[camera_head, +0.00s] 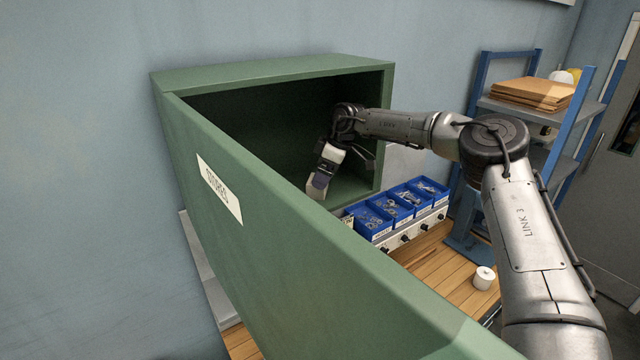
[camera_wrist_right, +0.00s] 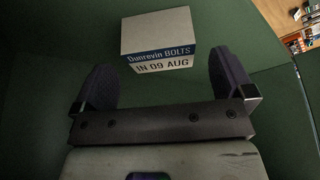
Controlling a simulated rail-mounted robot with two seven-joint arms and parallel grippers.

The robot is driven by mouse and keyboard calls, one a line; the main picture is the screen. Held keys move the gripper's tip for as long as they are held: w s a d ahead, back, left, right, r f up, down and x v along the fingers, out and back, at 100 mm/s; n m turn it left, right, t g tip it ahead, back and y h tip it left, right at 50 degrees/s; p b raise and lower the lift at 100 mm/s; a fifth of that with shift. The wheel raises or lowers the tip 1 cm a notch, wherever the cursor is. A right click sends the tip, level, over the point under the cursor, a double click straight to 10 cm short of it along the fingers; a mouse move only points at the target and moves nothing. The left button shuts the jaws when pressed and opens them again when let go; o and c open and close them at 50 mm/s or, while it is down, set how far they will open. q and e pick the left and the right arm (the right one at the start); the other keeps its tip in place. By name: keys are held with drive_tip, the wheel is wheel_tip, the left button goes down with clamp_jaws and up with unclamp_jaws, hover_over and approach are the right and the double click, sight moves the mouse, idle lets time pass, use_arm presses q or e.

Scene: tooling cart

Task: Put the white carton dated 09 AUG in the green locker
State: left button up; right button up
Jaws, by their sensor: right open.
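My left gripper is out of view.
The locker's open door (camera_head: 290,250), labelled STORES, crosses the foreground and hides part of the bench. Blue bins (camera_head: 368,222) of small parts stand right of the locker. A white roll (camera_head: 484,278) sits on the wooden bench (camera_head: 440,262). A blue rack (camera_head: 550,125) stands at right.

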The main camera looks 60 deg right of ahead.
drive_tip(key=v, duration=0.2)
drive_tip(key=shift+s+r+b, duration=0.15)
drive_tip(key=shift+r+b, duration=0.15)
drive_tip(key=shift+b, duration=0.1)
drive_tip(key=shift+s+d+r, duration=0.1)
drive_tip(key=shift+s+r, duration=0.05)
drive_tip(key=shift+r, duration=0.2)
